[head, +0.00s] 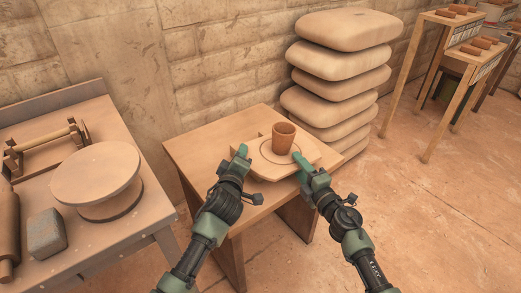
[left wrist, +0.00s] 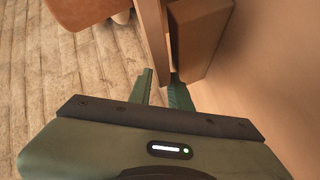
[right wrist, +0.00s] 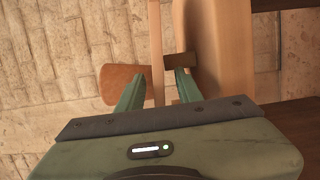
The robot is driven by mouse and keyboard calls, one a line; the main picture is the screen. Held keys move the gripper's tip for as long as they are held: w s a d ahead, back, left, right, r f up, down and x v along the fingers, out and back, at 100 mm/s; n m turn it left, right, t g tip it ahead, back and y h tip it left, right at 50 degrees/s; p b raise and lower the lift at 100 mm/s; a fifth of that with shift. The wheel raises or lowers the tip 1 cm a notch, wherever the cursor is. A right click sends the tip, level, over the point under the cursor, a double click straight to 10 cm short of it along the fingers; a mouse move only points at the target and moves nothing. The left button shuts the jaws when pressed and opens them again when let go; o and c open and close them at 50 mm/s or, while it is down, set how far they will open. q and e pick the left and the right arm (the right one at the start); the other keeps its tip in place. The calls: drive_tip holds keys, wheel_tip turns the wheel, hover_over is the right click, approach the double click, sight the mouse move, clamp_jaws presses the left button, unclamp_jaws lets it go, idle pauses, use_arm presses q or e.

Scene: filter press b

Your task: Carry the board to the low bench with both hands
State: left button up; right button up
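The board (head: 257,162) is a pale, flat, many-sided panel with a ring mark. A brown clay cup (head: 284,136) stands upright on it. The board is over the low bench (head: 193,150), seemingly on its feet there. My left gripper (head: 242,151) is at the board's left edge; in the left wrist view its fingers (left wrist: 160,82) look shut on the board's edge (left wrist: 155,35). My right gripper (head: 299,162) is at the right edge; in the right wrist view its fingers (right wrist: 160,80) straddle the board's edge (right wrist: 155,45) with a gap, so it looks open.
A worktable with a banding wheel (head: 97,178), a grey block (head: 46,233) and a rolling pin (head: 8,235) stands left. Stacked sacks (head: 345,85) stand behind the bench by the wall. Shelves with bricks (head: 470,48) are back right. The floor at right is clear.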

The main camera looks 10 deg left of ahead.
use_arm(q)
drive_tip(key=f, duration=0.2)
drive_tip(key=shift+s+d+f+g, duration=0.1)
drive_tip(key=shift+s+f+g, duration=0.2)
drive_tip(key=shift+s, duration=0.05)
use_arm(e)
drive_tip(key=shift+d+f, duration=0.1)
drive_tip(key=shift+f, duration=0.05)
use_arm(q)
drive_tip(key=shift+s+d, duration=0.1)
drive_tip(key=shift+s, duration=0.25)
use_arm(e)
drive_tip(key=shift+w+d+f, duration=0.1)
drive_tip(key=shift+w+f, duration=0.15)
drive_tip(key=shift+w, duration=0.05)
use_arm(q)
drive_tip(key=s+r, duration=0.1)
drive_tip(key=s, duration=0.1)
drive_tip(key=s+r, duration=0.1)
drive_tip(key=s, duration=0.1)
drive_tip(key=s+r, duration=0.1)
drive_tip(key=s, duration=0.1)
drive_tip(key=shift+s+r, duration=0.3)
drive_tip(key=shift+r, duration=0.05)
use_arm(e)
drive_tip(key=o, duration=0.4)
drive_tip(key=v, duration=1.2)
